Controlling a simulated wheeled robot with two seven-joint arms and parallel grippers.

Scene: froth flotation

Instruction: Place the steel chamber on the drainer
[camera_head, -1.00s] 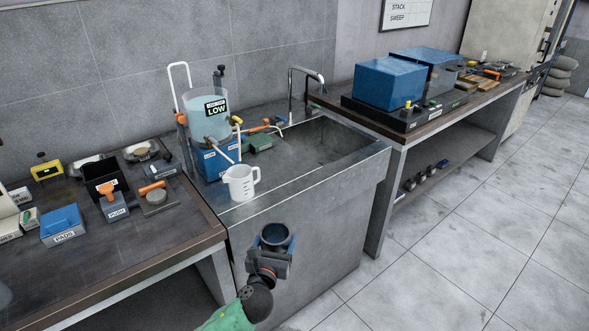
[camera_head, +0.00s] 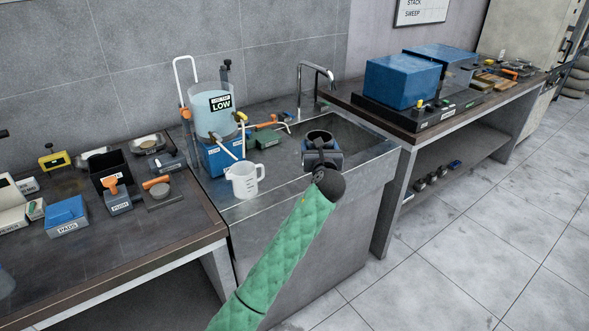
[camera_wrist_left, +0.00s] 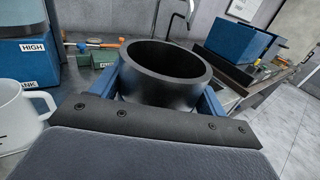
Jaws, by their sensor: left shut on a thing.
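My left gripper (camera_head: 321,160) is shut on the steel chamber (camera_head: 320,135), a dark open-topped cylinder held upright. It is over the sink bench, in front of the sink basin (camera_head: 345,138). In the left wrist view the chamber (camera_wrist_left: 165,85) sits between the two blue fingers, with its open rim up. I cannot pick out the drainer for certain; the chamber and gripper hide part of the basin. My right gripper is not in view.
A white jug (camera_head: 243,181) stands left of the chamber on the sink bench. Behind it is a clear tank (camera_head: 212,115) on a blue block. The tap (camera_head: 305,85) rises behind the basin. A bench with blue boxes (camera_head: 402,80) is at right.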

